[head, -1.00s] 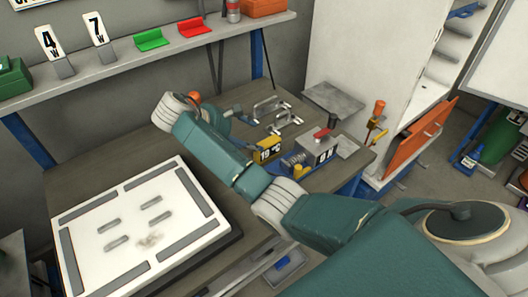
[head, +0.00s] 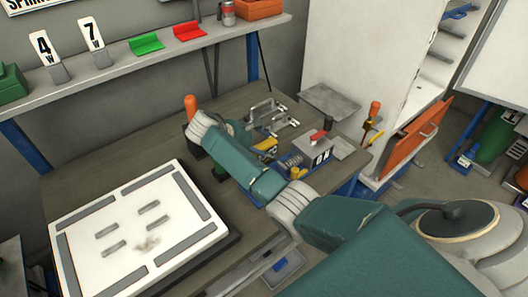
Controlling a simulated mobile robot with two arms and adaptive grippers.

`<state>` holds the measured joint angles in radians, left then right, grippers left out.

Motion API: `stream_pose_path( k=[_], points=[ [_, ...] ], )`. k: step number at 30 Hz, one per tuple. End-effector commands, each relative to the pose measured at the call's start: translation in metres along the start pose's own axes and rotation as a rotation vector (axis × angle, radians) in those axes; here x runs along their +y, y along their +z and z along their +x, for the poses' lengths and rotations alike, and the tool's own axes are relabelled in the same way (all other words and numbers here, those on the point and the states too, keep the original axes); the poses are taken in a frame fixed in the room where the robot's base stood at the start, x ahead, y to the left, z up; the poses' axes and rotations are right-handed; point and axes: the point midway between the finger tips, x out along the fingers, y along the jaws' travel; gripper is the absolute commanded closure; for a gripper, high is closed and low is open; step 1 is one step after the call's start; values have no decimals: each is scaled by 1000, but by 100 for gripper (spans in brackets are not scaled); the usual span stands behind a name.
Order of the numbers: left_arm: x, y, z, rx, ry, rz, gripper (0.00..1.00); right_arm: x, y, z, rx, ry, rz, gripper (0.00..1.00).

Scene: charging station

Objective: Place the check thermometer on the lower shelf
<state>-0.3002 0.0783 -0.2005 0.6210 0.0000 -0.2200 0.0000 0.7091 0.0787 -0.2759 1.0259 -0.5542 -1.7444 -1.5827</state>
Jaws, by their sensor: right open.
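A small yellow instrument (head: 266,146), which looks like the check thermometer, sits on the workbench (head: 110,165) near its back right. My right arm's link hides most of it, including its display. My right gripper (head: 246,137) is mostly hidden behind that same link, close to the yellow instrument on its left. It is open; I cannot see whether the fingers touch the instrument. A long grey shelf (head: 118,75) runs along the wall above the bench; I cannot tell if it is the lower one. My left gripper is not in view.
The shelf holds number cards (head: 94,42), green (head: 146,44) and red (head: 188,31) holders and an orange box (head: 260,8). A white panel (head: 140,225) covers the bench's front left.

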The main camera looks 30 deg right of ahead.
Motion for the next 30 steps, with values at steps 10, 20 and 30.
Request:
stream_pose_path(
  k=[10,20,30],
  points=[
    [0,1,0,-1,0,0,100,0,0,0,0,0,0,89],
    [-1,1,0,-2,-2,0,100,0,3,-3,-1,1,2,94],
    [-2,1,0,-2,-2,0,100,2,41,-40,-3,4,7,94]
  ],
)
